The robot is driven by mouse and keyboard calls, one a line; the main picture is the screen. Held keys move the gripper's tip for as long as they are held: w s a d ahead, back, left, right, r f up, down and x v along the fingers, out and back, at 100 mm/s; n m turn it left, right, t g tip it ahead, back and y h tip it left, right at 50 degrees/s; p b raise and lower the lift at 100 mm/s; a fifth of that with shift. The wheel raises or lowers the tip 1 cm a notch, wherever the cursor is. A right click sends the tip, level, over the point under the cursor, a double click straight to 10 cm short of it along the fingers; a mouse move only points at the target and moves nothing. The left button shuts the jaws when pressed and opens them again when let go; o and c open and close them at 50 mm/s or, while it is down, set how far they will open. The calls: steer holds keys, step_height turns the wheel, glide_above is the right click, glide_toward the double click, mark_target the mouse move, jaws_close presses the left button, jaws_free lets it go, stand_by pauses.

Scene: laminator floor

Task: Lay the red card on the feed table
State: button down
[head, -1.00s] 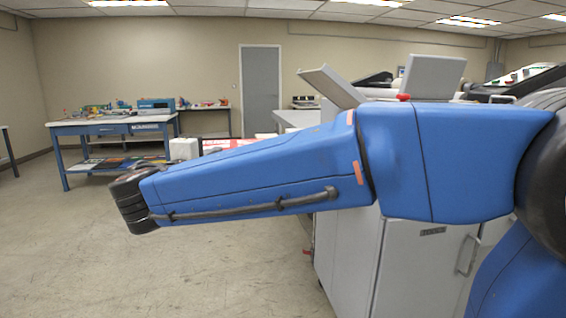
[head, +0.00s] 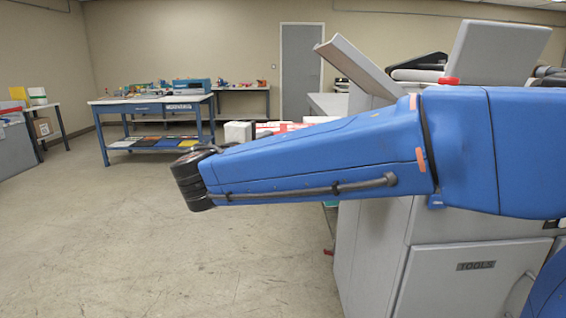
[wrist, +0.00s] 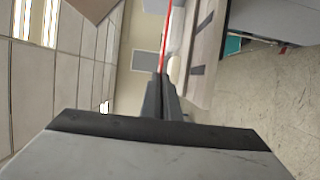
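The red card (wrist: 165,42) shows in the wrist view as a thin red line, seen nearly edge-on. It stands out from between the dark fingers of my gripper (wrist: 160,82), which are shut on it. A pale flat surface with dark strips (wrist: 205,48) lies to the right of the card in the wrist view; it may be the feed table, but I cannot tell for certain. The card appears apart from it. In the head view my blue arm reaches left across the machine, and my gripper and the card are not visible there.
The grey machine (head: 375,240) with a tools door stands close on the right, partly behind my arm. A blue workbench (head: 150,104) with coloured sheets on its lower shelf stands at the back left. White and red items (head: 270,127) show behind my arm. The floor (head: 150,240) at left is clear.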

step_height(320, 180, down, 9)
steer(key=shift+r, duration=0.2)
stand_by(0.3)
steer(key=shift+f, duration=0.1)
steer(key=c, duration=2)
jaws_free()
steer(key=v, duration=1.2)
